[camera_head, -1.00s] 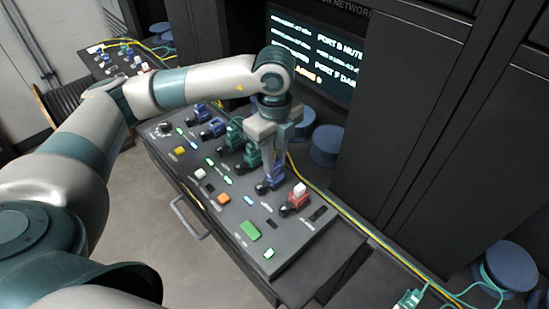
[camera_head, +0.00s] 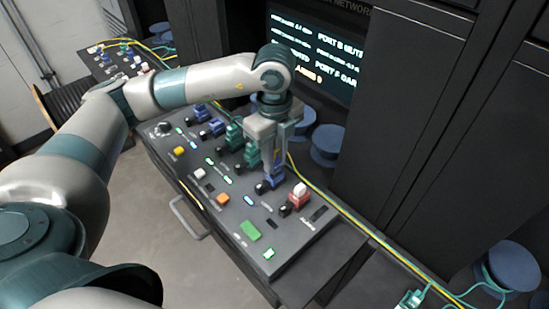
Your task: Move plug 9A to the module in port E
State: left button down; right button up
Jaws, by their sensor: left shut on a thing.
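My left gripper (camera_head: 272,172) points down over the sloped panel and is shut on a blue plug (camera_head: 270,181) at a module in the row along the panel's upper side. The fingers hide part of the plug, and I cannot read its label or tell whether it is fully seated. Beside it to the right is a red module with a white top (camera_head: 298,195). To the left in the row are green modules (camera_head: 249,153) and blue modules (camera_head: 211,126). Port letters are too small to read. My right gripper is not in view.
The panel (camera_head: 290,240) carries a green button (camera_head: 250,230), an orange button (camera_head: 223,199) and a yellow button (camera_head: 180,151). A screen (camera_head: 318,45) stands behind. Yellow and green cables (camera_head: 345,215) run along the back edge, near blue spools (camera_head: 327,140). A second panel (camera_head: 110,62) is at far left.

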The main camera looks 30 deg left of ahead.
pick_arm(q)
jog(key=shift+f+b, duration=0.55)
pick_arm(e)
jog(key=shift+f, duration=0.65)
pick_arm(q)
jog(key=c, duration=1.5)
grip_release()
jog(key=shift+o, duration=0.2)
jog(key=shift+r, duration=0.1)
notch_tip(320, 180, up, 8)
jog(key=shift+w+f+b, duration=0.1)
jog(key=shift+b, duration=0.9)
notch_tip(320, 180, up, 10)
jog(key=b, duration=0.1)
jog(key=shift+f, duration=0.25)
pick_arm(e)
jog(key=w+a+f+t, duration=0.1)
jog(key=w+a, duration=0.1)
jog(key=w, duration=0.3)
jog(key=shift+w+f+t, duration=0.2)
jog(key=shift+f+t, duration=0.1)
